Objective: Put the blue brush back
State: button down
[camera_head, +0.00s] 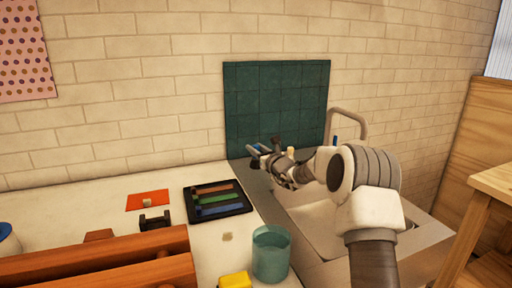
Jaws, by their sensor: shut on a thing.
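My gripper (268,153) is shut on a slim thing with a blue part (254,147), which looks like the blue brush. It is held in the air in front of the dark green tiled panel, near the sink's left edge. Most of the brush is hidden by the fingers or too small to make out. A black tray (242,207) lies on the white counter, below and left of my gripper. It has brown, green and blue strips; I cannot tell whether these are slots or objects. My gripper is apart from the tray.
A teal cup (271,254) and a yellow block (235,281) stand at the front, near the sink (312,222). A wooden rack (110,262) fills the front left. A small black holder (154,221) and an orange mat (136,201) lie left of the tray. The faucet (361,124) rises behind my arm.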

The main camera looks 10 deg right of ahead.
aim_at(256, 166)
jog(key=shift+f+b, duration=1.75)
jog(key=shift+f, duration=1.1)
jog(key=shift+f+b, duration=0.65)
grip_release()
jog(key=shift+r+p, duration=2.05)
jog(key=shift+r, duration=2.5)
